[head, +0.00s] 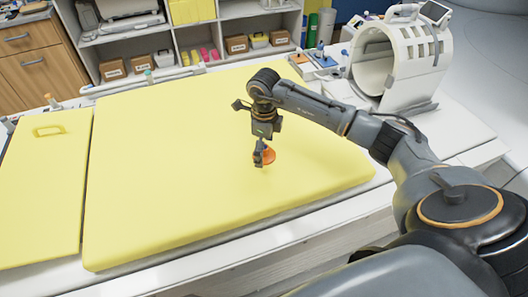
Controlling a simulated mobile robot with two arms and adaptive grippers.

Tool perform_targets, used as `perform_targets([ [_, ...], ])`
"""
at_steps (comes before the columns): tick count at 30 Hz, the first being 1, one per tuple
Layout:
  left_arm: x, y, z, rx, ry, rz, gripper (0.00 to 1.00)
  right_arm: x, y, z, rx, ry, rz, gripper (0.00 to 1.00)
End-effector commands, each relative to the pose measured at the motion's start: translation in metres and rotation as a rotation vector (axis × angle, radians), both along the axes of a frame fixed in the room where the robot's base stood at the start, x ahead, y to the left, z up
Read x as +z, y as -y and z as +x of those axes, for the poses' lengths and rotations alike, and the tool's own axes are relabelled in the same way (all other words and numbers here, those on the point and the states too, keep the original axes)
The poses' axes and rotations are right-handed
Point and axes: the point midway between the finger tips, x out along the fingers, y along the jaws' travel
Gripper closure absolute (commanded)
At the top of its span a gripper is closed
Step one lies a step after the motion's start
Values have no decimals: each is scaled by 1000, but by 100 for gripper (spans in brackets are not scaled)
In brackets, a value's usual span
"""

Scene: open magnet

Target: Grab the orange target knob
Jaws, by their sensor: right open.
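The orange knob (268,156) is on the yellow padded surface (170,180), right of its middle. My right gripper (262,160) is at the knob, with its fingers pointing down and partly covering the knob's left side. The fingers look small here, and I cannot tell whether they touch the knob. The right gripper is open. My left gripper is not in the head view.
A white ring-shaped coil (385,60) stands at the back right, beside a tray with blue and orange parts (318,60). A yellow panel with a handle (45,185) lies at left. Shelves with boxes (236,44) line the back. The pad's left part is clear.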

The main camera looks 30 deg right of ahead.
Motion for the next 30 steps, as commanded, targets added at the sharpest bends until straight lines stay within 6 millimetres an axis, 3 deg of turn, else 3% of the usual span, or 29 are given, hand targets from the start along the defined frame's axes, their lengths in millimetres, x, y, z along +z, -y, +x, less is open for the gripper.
perform_targets([
  [2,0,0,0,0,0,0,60,0,0,0,0,0,0,11],
  [15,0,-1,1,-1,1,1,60,-2,0,-1,0,-4,-1,100],
  [30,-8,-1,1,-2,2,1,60,1,0,-3,1,-11,-1,100],
])
